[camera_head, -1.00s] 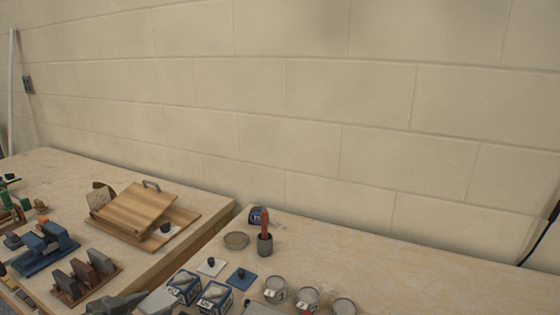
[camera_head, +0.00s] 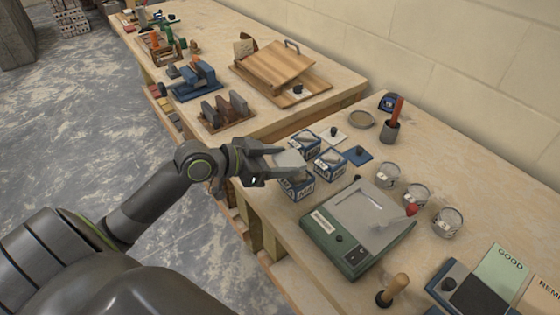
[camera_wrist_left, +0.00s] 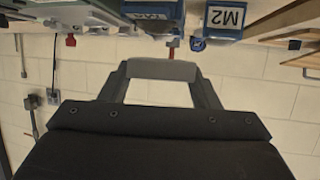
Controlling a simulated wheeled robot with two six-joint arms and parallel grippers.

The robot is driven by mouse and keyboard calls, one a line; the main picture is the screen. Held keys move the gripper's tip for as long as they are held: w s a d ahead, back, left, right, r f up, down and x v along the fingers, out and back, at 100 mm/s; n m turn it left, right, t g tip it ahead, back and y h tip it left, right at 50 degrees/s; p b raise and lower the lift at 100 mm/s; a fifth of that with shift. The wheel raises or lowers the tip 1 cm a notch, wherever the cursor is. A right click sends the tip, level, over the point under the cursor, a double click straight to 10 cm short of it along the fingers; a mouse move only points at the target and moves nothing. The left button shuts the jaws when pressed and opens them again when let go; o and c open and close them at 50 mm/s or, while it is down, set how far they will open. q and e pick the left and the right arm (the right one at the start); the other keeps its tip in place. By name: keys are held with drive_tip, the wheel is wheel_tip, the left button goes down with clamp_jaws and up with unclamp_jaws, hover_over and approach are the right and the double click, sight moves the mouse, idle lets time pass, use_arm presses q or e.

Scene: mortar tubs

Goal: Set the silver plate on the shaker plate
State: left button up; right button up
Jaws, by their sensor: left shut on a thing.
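My left gripper (camera_head: 284,162) is shut on the silver plate (camera_head: 290,156), a flat grey square. It holds the plate above the blue boxes near the table's front edge. In the left wrist view the silver plate (camera_wrist_left: 162,69) shows edge-on as a grey bar between the two fingers. The shaker is a green machine (camera_head: 342,247) to the right of the gripper, with a flat grey shaker plate (camera_head: 368,218) on top and a red knob at its right. The shaker plate looks bare. The held plate is apart from it. My right gripper is out of view.
Blue boxes (camera_head: 331,163) stand close to the held plate, one below it (camera_head: 298,188). Several round tubs (camera_head: 388,174) stand behind the shaker. A wooden-handled tool (camera_head: 393,290) stands in front of it, right of centre. A blue-grey device (camera_head: 468,292) lies at the lower right.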

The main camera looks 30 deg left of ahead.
use_arm(q)
drive_tip(key=w+a+n+t+y, duration=0.1)
drive_tip(key=w+a+n+y, duration=0.2)
drive_tip(key=w+a, duration=0.2)
drive_tip(key=shift+a+r+t+y, duration=0.2)
drive_tip(key=shift+a+t+y, duration=0.15)
drive_tip(key=shift+a, duration=0.5)
wheel_tip(320, 180, down, 10)
drive_tip(key=shift+r, duration=0.15)
drive_tip(key=shift+b, duration=0.3)
drive_tip(key=shift+f, duration=0.2)
drive_tip(key=o, duration=1.1)
